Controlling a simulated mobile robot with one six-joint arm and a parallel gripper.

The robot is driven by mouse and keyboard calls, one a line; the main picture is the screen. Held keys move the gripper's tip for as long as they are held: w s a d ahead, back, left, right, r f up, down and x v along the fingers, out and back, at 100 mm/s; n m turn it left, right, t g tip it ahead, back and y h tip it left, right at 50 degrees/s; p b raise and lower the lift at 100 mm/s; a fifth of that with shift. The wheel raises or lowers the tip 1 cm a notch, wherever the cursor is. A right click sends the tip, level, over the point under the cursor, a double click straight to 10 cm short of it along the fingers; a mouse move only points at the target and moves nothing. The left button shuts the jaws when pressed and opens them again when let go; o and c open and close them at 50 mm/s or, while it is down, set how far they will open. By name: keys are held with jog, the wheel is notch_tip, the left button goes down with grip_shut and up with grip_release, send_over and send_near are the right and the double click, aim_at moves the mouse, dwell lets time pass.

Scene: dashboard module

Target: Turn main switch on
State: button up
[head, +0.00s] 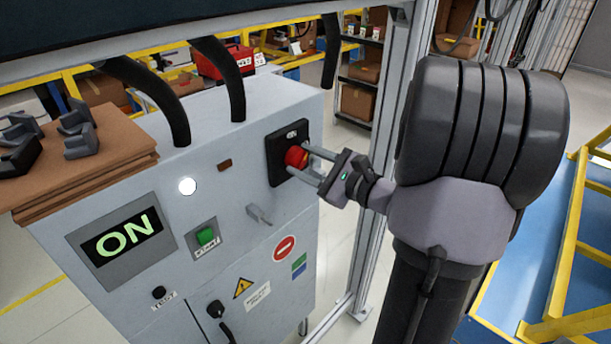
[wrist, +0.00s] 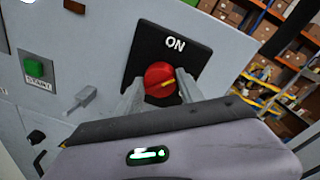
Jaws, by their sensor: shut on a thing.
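The main switch is a red round knob (head: 296,157) on a black square plate (head: 275,165) at the upper right of the grey cabinet's front. In the wrist view the red knob (wrist: 160,79) has a yellow mark pointing to the right and slightly up, and the black plate (wrist: 190,50) reads "ON" above it. My gripper (head: 305,163) has its two fingers on either side of the knob, shut on it; it also shows in the wrist view (wrist: 160,90). The display (head: 123,240) on the cabinet reads "ON" in green letters. A round white lamp (head: 187,186) is lit.
A green START button (head: 206,236), a metal latch handle (head: 259,214) and a black lower handle (head: 216,310) stick out of the cabinet front. Black cables (head: 232,80) enter its top. A metal post (head: 385,150) stands right of the cabinet, close to my arm.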

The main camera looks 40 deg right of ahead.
jog(key=n+b, duration=0.1)
jog(key=b, duration=0.1)
jog(key=n+b, duration=0.2)
jog(key=b, duration=0.1)
jog(key=n+b, duration=0.2)
jog(key=b, duration=0.1)
jog(key=shift+a+f+h, duration=0.15)
jog(key=shift+f+h, duration=0.25)
jog(key=n+b, duration=0.1)
jog(key=b, duration=0.1)
jog(key=n+b, duration=0.1)
jog(key=b, duration=0.1)
jog(key=shift+r+n+b, duration=0.2)
jog(key=shift+n+b, duration=0.1)
jog(key=shift+r, duration=0.1)
jog(key=o, duration=1.4)
jog(key=s+p, duration=0.1)
jog(key=s, duration=0.4)
jog(key=s+d+r+p, duration=0.1)
jog(key=s, duration=0.5)
jog(key=s+p, duration=0.1)
jog(key=s, duration=0.5)
jog(key=shift+s+d+r, duration=0.15)
jog(key=shift+s, duration=0.05)
